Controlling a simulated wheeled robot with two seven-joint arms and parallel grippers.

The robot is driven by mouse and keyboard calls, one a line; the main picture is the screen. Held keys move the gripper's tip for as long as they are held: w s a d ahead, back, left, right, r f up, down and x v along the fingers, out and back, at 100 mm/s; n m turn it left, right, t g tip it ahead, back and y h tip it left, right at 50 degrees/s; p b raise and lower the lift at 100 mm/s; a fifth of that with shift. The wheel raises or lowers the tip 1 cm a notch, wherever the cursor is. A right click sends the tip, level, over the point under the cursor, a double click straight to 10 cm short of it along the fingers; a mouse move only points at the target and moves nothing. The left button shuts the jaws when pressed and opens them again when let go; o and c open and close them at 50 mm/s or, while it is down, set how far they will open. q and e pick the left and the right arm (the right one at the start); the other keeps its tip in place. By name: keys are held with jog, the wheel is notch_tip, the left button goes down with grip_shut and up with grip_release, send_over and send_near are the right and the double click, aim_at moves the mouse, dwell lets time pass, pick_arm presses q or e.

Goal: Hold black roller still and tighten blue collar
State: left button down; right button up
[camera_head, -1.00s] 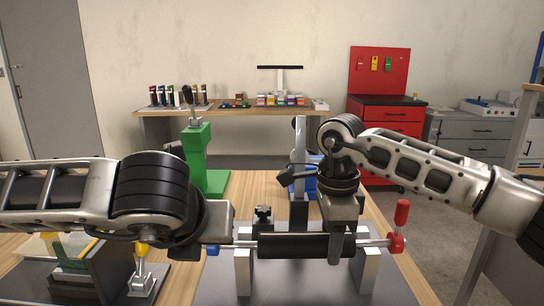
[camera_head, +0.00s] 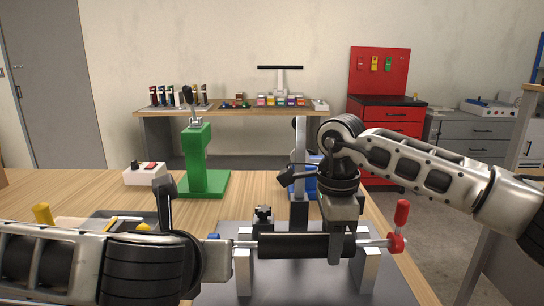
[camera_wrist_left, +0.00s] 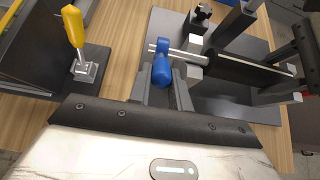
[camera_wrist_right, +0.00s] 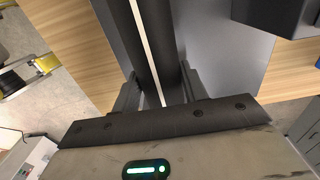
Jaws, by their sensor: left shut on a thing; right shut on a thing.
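The black roller (camera_head: 285,246) lies level across two grey uprights on a dark plate. It also shows in the right wrist view (camera_wrist_right: 137,35), with a pale line along it. My right gripper (camera_head: 336,246) is shut around it from above, near its right end. In the right wrist view its fingers (camera_wrist_right: 160,88) sit on either side of the roller. The blue collar (camera_head: 214,237) is on the shaft at the roller's left end. In the left wrist view its blue handle (camera_wrist_left: 162,72) is between the fingers of my left gripper (camera_wrist_left: 161,86), which is shut on it.
A red handle (camera_head: 401,213) stands up at the shaft's right end. A green press (camera_head: 204,165) and a white switch box (camera_head: 145,174) stand behind on the table. A yellow-handled clamp (camera_wrist_left: 74,30) is left of my left gripper. A black knob (camera_head: 263,214) rises behind the roller.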

pick_arm(q)
jog(key=shift+s+f, duration=0.1)
jog(key=shift+f, duration=0.25)
jog(key=shift+s+f+t, duration=0.25)
jog(key=shift+f+t, duration=0.4)
jog(key=shift+t, duration=0.15)
jog(key=shift+s+f, duration=0.1)
jog(key=shift+f, duration=0.45)
jog(key=c, duration=1.2)
grip_release()
jog(key=shift+r, duration=0.15)
pick_arm(e)
jog(key=o, duration=1.1)
jog(key=shift+c, duration=0.2)
